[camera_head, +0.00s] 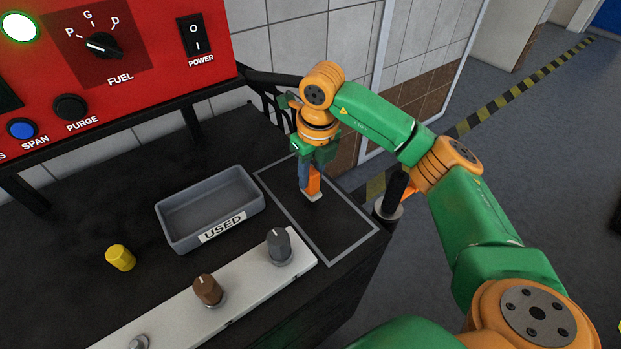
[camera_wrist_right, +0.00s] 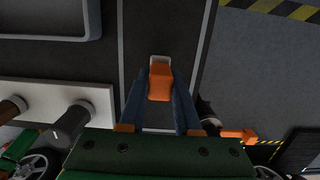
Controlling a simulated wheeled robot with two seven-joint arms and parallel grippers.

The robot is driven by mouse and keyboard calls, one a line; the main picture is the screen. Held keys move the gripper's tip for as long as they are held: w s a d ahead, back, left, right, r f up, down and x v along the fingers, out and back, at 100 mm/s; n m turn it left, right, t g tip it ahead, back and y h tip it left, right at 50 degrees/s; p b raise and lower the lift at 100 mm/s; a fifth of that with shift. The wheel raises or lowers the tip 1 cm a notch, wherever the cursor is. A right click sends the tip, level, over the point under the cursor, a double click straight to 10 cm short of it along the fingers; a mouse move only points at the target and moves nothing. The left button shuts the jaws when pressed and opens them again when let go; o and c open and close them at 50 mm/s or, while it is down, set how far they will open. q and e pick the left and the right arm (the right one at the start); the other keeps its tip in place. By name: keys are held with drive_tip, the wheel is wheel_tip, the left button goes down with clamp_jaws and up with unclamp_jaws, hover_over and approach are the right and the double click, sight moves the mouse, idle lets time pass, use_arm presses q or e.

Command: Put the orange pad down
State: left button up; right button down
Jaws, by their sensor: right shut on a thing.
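The orange pad (camera_head: 314,181) has a pale lower end and hangs upright below my right gripper (camera_head: 306,178). The right gripper's blue-grey fingers are shut on it. In the right wrist view the pad (camera_wrist_right: 160,82) sits between the two fingers, its pale end showing just beyond. It is over the dark area outlined in grey (camera_head: 345,222) at the right end of the bench. I cannot tell whether its lower end touches the surface. My left gripper is not in view.
A grey tray labelled USED (camera_head: 208,206) lies left of the outlined area. A white strip with knobs (camera_head: 243,281) runs along the front. A yellow cap (camera_head: 120,257) stands at left. A black-handled post (camera_head: 391,200) stands at the bench's right edge. The red panel (camera_head: 120,60) is behind.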

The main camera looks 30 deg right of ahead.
sight(315, 175)
wheel_tip(315, 175, down, 2)
drive_tip(key=shift+f, duration=0.1)
drive_tip(key=c, duration=0.6)
unclamp_jaws()
drive_tip(key=shift+r, duration=0.3)
drive_tip(key=r, duration=0.4)
drive_tip(key=s+r+p, duration=0.1)
drive_tip(key=r, duration=0.6)
drive_tip(key=shift+s+r, duration=0.25)
drive_tip(key=shift+r, duration=0.1)
